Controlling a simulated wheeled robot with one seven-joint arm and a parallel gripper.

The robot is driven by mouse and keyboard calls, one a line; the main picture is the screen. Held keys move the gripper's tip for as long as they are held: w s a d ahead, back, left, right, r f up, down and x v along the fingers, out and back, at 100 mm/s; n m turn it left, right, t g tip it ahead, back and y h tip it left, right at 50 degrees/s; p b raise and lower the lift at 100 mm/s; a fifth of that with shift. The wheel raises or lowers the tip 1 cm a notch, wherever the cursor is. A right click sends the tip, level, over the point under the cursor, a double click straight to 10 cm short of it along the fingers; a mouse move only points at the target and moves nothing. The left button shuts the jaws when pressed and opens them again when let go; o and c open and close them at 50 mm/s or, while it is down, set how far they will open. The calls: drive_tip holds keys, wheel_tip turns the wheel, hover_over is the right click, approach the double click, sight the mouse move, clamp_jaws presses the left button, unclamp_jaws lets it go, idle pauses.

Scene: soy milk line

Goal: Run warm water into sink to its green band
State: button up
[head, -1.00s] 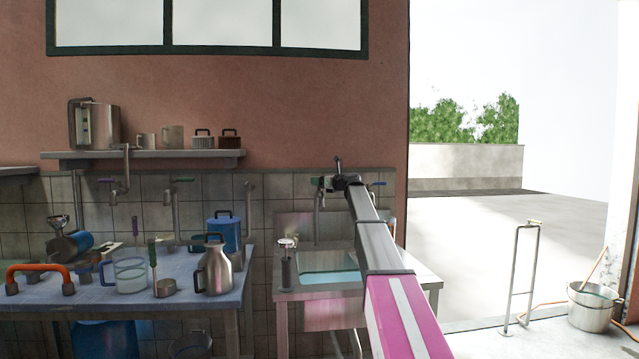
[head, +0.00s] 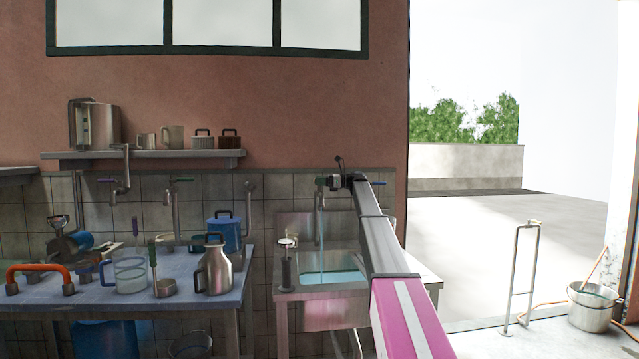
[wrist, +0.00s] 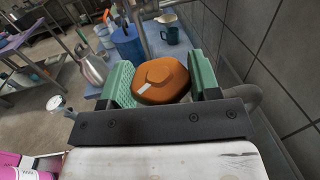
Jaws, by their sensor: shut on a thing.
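The sink (head: 337,316) is a steel basin on legs against the tiled wall, with pale blue-green water (head: 330,276) in it. A thin stream of water (head: 322,235) falls from the spout (head: 319,201) into the basin. I cannot make out a green band. My gripper (wrist: 161,80) has its green pads shut on a rounded orange-brown tap knob (wrist: 160,82). In the head view my gripper (head: 326,182) is at the tap above the sink, where the arm hides part of the fittings. A blue tap handle (head: 378,183) shows to the right.
The table (head: 120,299) on the left carries a steel jug (head: 214,268), a glass pitcher (head: 130,271) and a blue canister (head: 223,231).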

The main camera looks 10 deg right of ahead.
drive_tip(key=n+g, duration=0.2)
drive_tip(key=g, duration=0.1)
drive_tip(key=n+g, duration=0.2)
drive_tip(key=g, duration=0.2)
drive_tip(key=shift+n+g, duration=0.3)
drive_tip(key=shift+n, duration=0.1)
drive_tip(key=shift+g+h, duration=0.3)
drive_tip(key=o, duration=0.9)
drive_tip(key=shift+r, duration=0.1)
drive_tip(key=shift+r, duration=0.35)
wheel_tip(320, 180, up, 3)
drive_tip(key=shift+f, duration=0.2)
drive_tip(key=s+a+r, duration=0.6)
drive_tip(key=a+r, duration=0.1)
drive_tip(key=a, duration=0.3)
drive_tip(key=shift+r, duration=0.2)
